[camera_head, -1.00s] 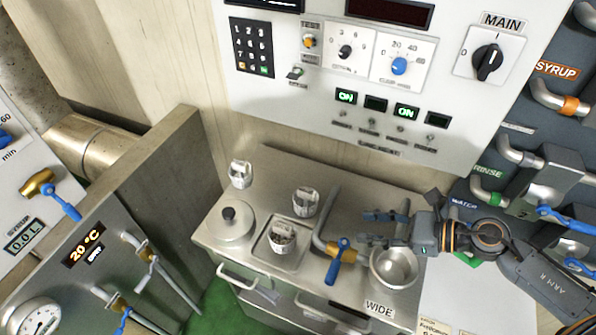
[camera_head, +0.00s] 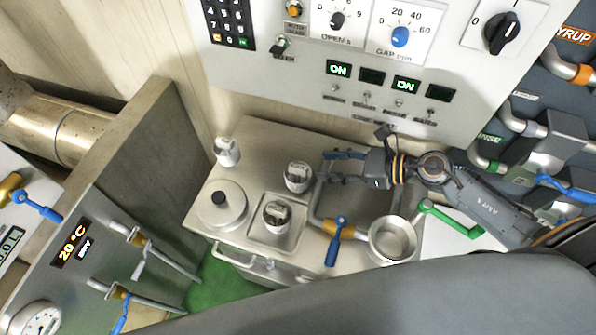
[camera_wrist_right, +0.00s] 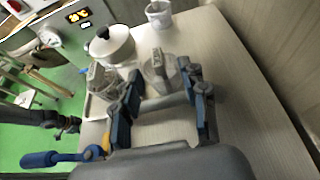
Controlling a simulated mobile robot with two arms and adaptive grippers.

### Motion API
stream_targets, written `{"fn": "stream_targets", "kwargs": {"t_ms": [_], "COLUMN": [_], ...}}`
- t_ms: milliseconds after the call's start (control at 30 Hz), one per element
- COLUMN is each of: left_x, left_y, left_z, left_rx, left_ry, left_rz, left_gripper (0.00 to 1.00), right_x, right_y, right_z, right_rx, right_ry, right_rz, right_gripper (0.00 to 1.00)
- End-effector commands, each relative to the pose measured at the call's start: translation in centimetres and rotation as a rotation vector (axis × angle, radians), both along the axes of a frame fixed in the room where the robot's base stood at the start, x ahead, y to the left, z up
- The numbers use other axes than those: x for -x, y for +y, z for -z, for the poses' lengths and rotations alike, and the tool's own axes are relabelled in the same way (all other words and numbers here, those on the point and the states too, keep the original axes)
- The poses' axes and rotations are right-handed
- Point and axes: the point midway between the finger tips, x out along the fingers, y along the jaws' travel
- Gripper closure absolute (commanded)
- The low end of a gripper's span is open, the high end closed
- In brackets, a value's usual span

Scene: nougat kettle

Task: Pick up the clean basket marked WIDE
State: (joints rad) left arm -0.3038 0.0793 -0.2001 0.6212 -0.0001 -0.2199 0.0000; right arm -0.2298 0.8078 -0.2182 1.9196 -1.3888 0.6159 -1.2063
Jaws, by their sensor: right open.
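Three small clear-and-white baskets or cups with printed tops stand on the steel counter: one at the back left (camera_head: 228,152), one in the middle (camera_head: 299,178), one in the square tray (camera_head: 277,215). I cannot read which is marked WIDE. My right gripper (camera_head: 328,168) is open, just right of the middle basket. In the right wrist view that basket (camera_wrist_right: 158,70) sits ahead, roughly between the spread fingers (camera_wrist_right: 162,90); no contact shows. The tray basket (camera_wrist_right: 101,78) and back-left basket (camera_wrist_right: 159,14) also show there. My left gripper is not in view.
A lidded pot (camera_head: 219,205) stands left of the tray (camera_head: 295,236). A blue-handled tap (camera_head: 335,232) and a round metal bowl (camera_head: 392,238) are at the front right. The control panel wall (camera_head: 360,100) rises close behind. Bare counter (camera_head: 255,142) lies at the back.

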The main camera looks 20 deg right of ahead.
Motion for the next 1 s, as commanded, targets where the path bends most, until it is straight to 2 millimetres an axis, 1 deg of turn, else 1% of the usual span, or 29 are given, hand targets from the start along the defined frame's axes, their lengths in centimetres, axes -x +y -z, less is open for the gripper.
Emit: {"fn": "stream_targets", "kwargs": {"t_ms": [33,100,200,367,467,567,700,800,1000], "left_x": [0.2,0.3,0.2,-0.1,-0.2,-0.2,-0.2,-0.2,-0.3], "left_y": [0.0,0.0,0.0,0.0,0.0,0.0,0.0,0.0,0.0], "left_z": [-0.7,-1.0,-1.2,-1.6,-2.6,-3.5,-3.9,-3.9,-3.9], "left_rx": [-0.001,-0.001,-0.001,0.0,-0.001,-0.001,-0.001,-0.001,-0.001], "left_ry": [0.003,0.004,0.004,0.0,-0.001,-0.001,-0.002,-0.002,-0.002], "left_rz": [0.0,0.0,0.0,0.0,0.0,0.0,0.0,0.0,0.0], "left_gripper": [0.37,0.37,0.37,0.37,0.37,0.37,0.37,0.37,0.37], "right_x": [-0.6,-1.2,-1.6,-1.9,-2.2,-2.6,-3.5,-3.7,-3.7], "right_y": [0.9,1.6,2.3,3.0,4.1,5.3,6.5,6.9,6.9], "right_z": [-0.2,0.4,0.9,1.3,1.6,2.3,3.2,3.6,3.7], "right_rx": [-0.005,-0.004,-0.001,-0.001,-0.005,-0.005,-0.002,0.001,0.001], "right_ry": [-0.004,-0.001,-0.001,0.0,0.002,0.001,0.0,-0.001,0.0], "right_rz": [-0.001,0.002,0.001,0.0,0.001,0.002,0.002,0.0,0.0], "right_gripper": [0.57,0.57,0.57,0.57,0.57,0.57,0.57,0.57,0.57]}}
